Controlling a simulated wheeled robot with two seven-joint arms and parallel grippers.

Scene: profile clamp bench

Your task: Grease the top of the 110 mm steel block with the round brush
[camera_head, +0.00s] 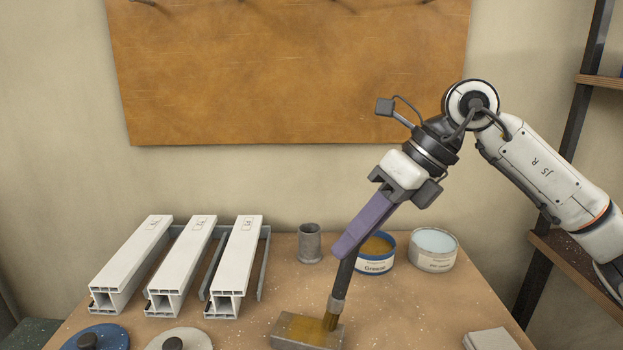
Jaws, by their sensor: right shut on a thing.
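The steel block (291,342) lies at the front of the bench, partly cut off by the lower picture edge. Its top looks yellow-brown, like a coat of grease. The round brush (338,303) has a dark handle, a grey metal collar and yellow-brown bristles. It stands tilted, bristles down, and they appear to touch the right part of the block's top. My right gripper (352,243), with long purple fingers, is shut on the brush handle above the block. The grease tin (375,262), blue and white with brown grease inside, stands open behind. My left gripper is not in view.
Several white profiles (240,262) lie at the left. A grey cup (309,245) stands behind, and a second open tin (433,252) at the right. Two lids, blue (115,335) and pale (196,341), lie at the front left. A pale stack (491,341) lies front right.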

